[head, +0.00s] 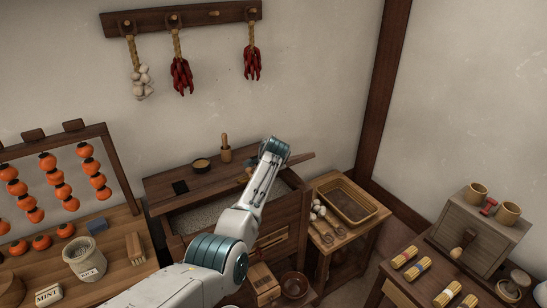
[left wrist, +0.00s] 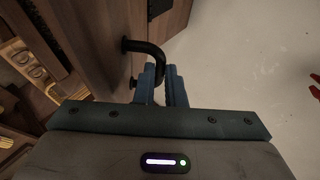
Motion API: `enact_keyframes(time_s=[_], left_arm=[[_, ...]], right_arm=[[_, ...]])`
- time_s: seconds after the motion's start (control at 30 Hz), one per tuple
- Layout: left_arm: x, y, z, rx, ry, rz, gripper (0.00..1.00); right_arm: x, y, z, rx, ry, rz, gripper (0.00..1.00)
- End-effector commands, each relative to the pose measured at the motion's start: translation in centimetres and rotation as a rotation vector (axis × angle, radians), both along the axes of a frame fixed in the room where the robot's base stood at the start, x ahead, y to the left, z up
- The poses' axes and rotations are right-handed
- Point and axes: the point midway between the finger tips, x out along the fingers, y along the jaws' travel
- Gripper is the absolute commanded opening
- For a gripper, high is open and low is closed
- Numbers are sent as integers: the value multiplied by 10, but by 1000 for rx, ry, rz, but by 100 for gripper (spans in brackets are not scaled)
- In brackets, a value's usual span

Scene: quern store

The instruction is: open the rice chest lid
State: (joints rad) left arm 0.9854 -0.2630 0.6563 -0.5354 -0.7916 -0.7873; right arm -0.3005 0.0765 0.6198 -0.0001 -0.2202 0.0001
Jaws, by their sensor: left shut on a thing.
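The rice chest (head: 290,222) is a dark wooden box at the centre of the head view. Its top stands open at the front, and pale grain (head: 197,217) shows inside. In the left wrist view a dark wooden panel (left wrist: 103,25), apparently the lid, bears a bent black handle (left wrist: 142,46). My left gripper (left wrist: 164,78) is shut on this handle, with a blue finger on each side.
A small bowl (head: 201,164) and a mortar with pestle (head: 225,152) stand behind the opening. A side table with a tray (head: 345,202) is close at the right. A jar (head: 84,258) and persimmon rack (head: 104,130) stand left. The wall is close behind.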

Motion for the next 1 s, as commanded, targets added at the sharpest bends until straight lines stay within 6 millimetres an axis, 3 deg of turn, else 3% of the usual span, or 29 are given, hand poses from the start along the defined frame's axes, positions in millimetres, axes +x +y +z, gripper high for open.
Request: enact_keyframes(time_s=[0.23, 0.27, 0.33, 0.37, 0.77, 1.0], left_arm=[[1, 1, 3, 2, -6, 1, 0], [1, 1, 3, 2, -6, 1, 16], [1, 1, 2, 1, -5, 1, 29], [1, 1, 2, 1, -5, 1, 32], [-1, 1, 3, 2, -6, 1, 32], [-17, -2, 15, -1, -8, 2, 32]], right_arm=[[0, -4, 1, -5, 0, 1, 36], [0, -5, 1, -5, 0, 1, 36], [0, -5, 1, -6, -1, 1, 36], [1, -6, 1, -6, -1, 2, 36], [1, -5, 0, -6, -1, 1, 36], [1, -4, -3, -4, -1, 2, 36]])
